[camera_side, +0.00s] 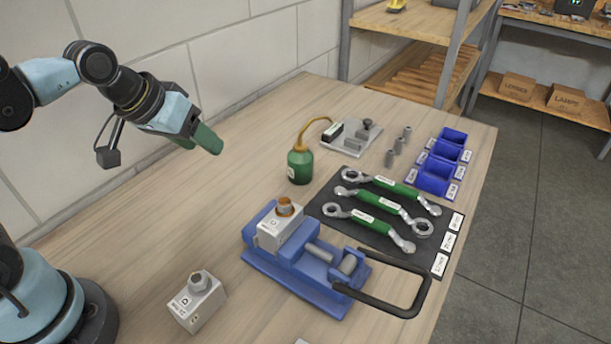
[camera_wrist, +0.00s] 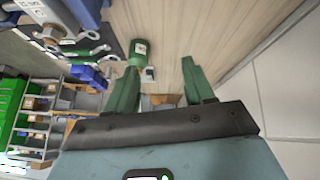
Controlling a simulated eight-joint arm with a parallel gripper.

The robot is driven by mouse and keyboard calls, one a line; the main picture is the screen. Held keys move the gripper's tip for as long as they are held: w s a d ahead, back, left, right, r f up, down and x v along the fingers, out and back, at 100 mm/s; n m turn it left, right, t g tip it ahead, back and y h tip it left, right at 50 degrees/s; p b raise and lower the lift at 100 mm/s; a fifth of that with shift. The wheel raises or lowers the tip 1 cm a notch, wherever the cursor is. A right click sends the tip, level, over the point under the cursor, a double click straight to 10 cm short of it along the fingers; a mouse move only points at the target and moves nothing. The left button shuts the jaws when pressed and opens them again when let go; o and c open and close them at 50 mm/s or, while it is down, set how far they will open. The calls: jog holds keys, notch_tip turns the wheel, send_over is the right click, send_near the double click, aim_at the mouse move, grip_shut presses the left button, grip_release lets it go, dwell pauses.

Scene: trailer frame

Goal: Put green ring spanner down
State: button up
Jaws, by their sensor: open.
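Three ring spanners with green grips lie side by side on a dark mat (camera_side: 428,254): a far spanner (camera_side: 396,187), a middle spanner (camera_side: 384,202) and a near spanner (camera_side: 371,223). Labels run along the mat's right edge. Spanner ends (camera_wrist: 85,53) also show in the wrist view, at upper left. My gripper (camera_side: 194,143) is raised above the left part of the bench, well away from the mat. Its green fingers are apart with nothing between them, as the wrist view also shows (camera_wrist: 160,68).
A blue vise (camera_side: 290,275) with a black handle holds a block with a brass-coloured nut (camera_side: 285,207). A loose block (camera_side: 197,301) stands front left. Behind are a green oil can (camera_side: 300,168), a parts plate (camera_side: 353,146), metal sockets (camera_side: 396,151) and blue bins (camera_side: 437,178).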

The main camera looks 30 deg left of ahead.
jog(key=shift+s+a+f+m+t+y, duration=0.15)
jog(key=shift+s+a+f+m, duration=0.25)
jog(key=shift+s+f+m, duration=0.15)
jog(key=shift+s+a+f+m+t+y, duration=0.15)
jog(key=shift+s+a+f+m, duration=0.3)
jog(key=shift+s, duration=0.2)
dwell(0.5)
